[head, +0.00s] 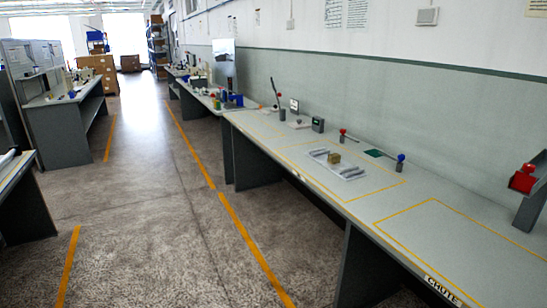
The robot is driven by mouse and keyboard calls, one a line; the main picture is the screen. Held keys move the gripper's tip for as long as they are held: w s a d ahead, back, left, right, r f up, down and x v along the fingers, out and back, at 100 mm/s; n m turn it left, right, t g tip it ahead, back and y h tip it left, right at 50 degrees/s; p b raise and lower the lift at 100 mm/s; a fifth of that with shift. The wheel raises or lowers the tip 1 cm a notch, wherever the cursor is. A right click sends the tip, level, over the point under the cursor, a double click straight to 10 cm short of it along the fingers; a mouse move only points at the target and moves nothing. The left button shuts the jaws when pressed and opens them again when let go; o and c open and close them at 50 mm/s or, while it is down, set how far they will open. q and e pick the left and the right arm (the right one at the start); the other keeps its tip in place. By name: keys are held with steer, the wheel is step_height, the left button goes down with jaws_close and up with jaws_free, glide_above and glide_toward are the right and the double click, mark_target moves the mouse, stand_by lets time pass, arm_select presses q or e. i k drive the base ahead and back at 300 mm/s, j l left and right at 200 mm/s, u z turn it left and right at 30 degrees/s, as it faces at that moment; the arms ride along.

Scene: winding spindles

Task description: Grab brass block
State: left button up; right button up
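A small brass-coloured block (334,158) sits on or beside a light grey tray-like fixture (351,172) on the long workbench to the right of the aisle. The block is small in this view, so its exact contact with the fixture cannot be told. Neither of my grippers shows in the head view.
The grey workbench (440,197) runs along the wall, with yellow outlines on its top. A red-topped item (342,135), a blue-topped item (400,162) and a chute (533,196) holding a red object (523,178) stand on it. The aisle floor (150,200) is clear.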

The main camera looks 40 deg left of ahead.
mark_target(333, 158)
steer(key=u, duration=1)
steer(key=i+j+z, duration=0.15)
steer(key=i+j, duration=0.1)
steer(key=i, duration=0.1)
